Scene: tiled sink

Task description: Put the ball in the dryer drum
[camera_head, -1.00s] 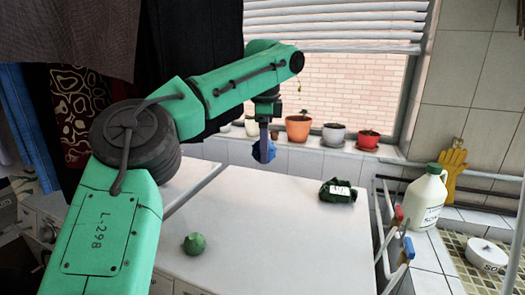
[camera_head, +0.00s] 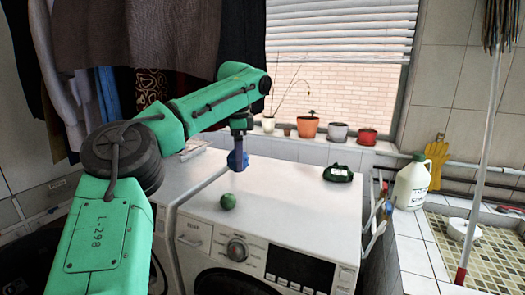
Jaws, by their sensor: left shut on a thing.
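My left gripper (camera_head: 239,154) is shut on a blue ball (camera_head: 232,160), above the left part of the white machine top (camera_head: 290,190). The fingers hide part of the ball. A green ball (camera_head: 228,201) rests on the machine top, nearer the front edge and just below the gripper in the picture. The machine's front shows a dial and a dark display. A dark round door (camera_head: 230,286) is cut off by the bottom edge, so I cannot see into the drum or tell whether it is open. My right gripper is not in view.
A dark green packet (camera_head: 338,174) lies at the right of the top. A grey bent bar (camera_head: 172,235) runs along its left side. Potted plants (camera_head: 308,127) stand on the sill. A white jug (camera_head: 411,183) and a tiled sink (camera_head: 480,245) are to the right. The top's middle is clear.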

